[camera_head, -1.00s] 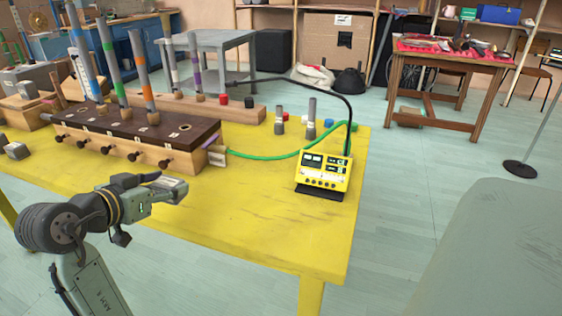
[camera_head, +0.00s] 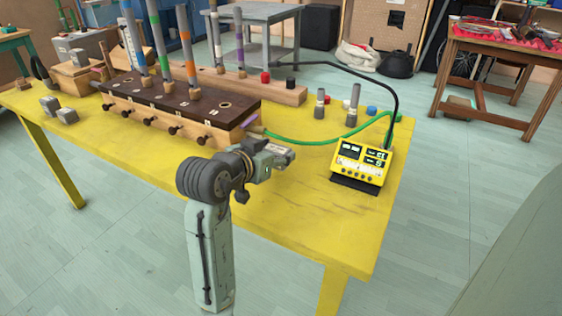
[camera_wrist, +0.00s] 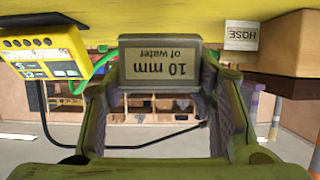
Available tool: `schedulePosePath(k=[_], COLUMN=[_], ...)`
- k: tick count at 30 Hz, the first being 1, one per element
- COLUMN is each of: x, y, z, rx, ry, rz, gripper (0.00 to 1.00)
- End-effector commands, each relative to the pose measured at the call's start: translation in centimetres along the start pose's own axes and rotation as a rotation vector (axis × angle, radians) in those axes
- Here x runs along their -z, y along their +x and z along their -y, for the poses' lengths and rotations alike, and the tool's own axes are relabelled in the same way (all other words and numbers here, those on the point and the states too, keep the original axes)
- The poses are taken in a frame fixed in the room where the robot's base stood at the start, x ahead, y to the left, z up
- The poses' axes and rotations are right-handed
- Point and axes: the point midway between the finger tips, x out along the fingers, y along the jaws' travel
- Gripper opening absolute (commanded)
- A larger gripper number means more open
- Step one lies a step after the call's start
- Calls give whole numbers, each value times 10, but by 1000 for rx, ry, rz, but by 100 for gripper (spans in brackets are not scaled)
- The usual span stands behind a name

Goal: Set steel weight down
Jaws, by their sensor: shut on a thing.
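The steel weight (camera_wrist: 162,66) is a grey block with a label reading "10 mm of water", upside down in the wrist view. My gripper (camera_wrist: 160,88) is shut on it, one finger on each side. In the head view my gripper (camera_head: 272,160) holds the weight (camera_head: 285,154) over the yellow table (camera_head: 310,215), between the wooden chest and the yellow meter. The gap beneath the weight is hard to judge. Two similar grey blocks (camera_head: 58,110) sit at the table's left end.
The dark-topped wooden chest (camera_head: 180,105) with upright tubes stands behind left of my gripper. The yellow meter (camera_head: 361,162) stands to the right, with a green hose (camera_head: 310,143) running behind. Bare tabletop lies between the chest and the front edge.

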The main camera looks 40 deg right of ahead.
Motion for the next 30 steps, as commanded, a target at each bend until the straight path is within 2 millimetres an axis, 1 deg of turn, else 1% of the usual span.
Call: schedulePosePath(k=[2,5,6,7,11,20,24,25,30], x=[2,4,-7,-13,-27,-29,-33,-33,-33], y=[3,12,14,16,22,23,25,25,25], z=[-4,-15,-12,-12,-12,-11,-11,-11,-11], rx=[0,-3,0,0,1,2,1,1,1], ry=[0,2,-4,-5,-2,1,1,0,0], rz=[-1,-1,2,3,1,-3,-2,0,0], gripper=[12,12,12,12,12,12,12,52,64])
